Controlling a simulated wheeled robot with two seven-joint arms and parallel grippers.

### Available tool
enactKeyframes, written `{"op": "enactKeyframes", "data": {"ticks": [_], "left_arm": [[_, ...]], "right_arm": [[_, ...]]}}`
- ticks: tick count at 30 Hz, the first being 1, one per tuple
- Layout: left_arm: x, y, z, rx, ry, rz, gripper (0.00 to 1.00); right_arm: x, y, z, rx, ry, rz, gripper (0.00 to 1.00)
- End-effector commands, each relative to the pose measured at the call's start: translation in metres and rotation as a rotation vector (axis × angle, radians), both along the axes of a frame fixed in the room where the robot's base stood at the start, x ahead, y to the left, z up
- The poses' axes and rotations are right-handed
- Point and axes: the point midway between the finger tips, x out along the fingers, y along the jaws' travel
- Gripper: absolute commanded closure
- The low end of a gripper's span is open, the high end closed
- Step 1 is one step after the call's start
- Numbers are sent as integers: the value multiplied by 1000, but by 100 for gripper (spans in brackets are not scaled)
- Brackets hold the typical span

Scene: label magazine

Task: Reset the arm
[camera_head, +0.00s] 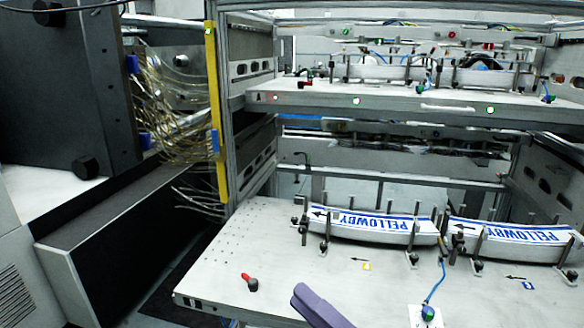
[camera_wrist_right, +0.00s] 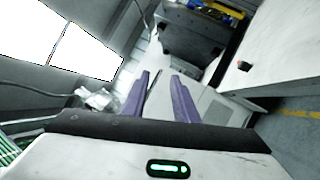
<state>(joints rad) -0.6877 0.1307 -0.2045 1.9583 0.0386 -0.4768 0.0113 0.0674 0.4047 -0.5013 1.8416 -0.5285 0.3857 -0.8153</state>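My right gripper shows in the head view (camera_head: 318,305) as a purple finger at the bottom edge, in front of the lower shelf. In the right wrist view (camera_wrist_right: 160,78) its two purple fingers stand apart with nothing between them. My left gripper is in neither view. Two stacks of labels printed PELLOWBY, a left one (camera_head: 372,224) and a right one (camera_head: 510,236), lie between upright posts on the lower shelf (camera_head: 225,245).
An upper shelf (camera_head: 385,101) with fittings is above. A yellow post (camera_head: 214,110) stands at the shelf's left, beside a dark machine (camera_head: 60,85) with many loose wires. A red-and-black knob (camera_head: 251,284) sits near the shelf's front left.

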Motion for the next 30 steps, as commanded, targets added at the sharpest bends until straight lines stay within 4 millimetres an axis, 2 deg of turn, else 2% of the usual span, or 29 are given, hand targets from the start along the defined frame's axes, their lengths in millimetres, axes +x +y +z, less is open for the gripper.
{"op": "enactKeyframes", "data": {"ticks": [1,3,5,6,8,9,12,15,18,21,30], "left_arm": [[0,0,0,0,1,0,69],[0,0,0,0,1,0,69],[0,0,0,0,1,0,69],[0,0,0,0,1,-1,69],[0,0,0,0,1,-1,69],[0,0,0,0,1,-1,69],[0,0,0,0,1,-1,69],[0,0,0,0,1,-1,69],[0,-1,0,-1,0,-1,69],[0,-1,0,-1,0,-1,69],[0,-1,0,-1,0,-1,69]], "right_arm": [[3,-17,-33,130,227,-65,73],[3,-43,-81,307,522,-157,73],[-5,-62,-122,447,739,-234,73],[-14,-74,-149,534,871,-285,73],[-33,-89,-188,662,1056,-363,73],[-48,-97,-213,743,1168,-414,73],[-92,-114,-266,927,1409,-541,73],[-133,-123,-303,1073,1583,-650,73],[-163,-128,-325,1171,1692,-730,73],[-180,-130,-335,1223,1747,-772,73],[-184,-131,-338,1238,1764,-786,73]]}}
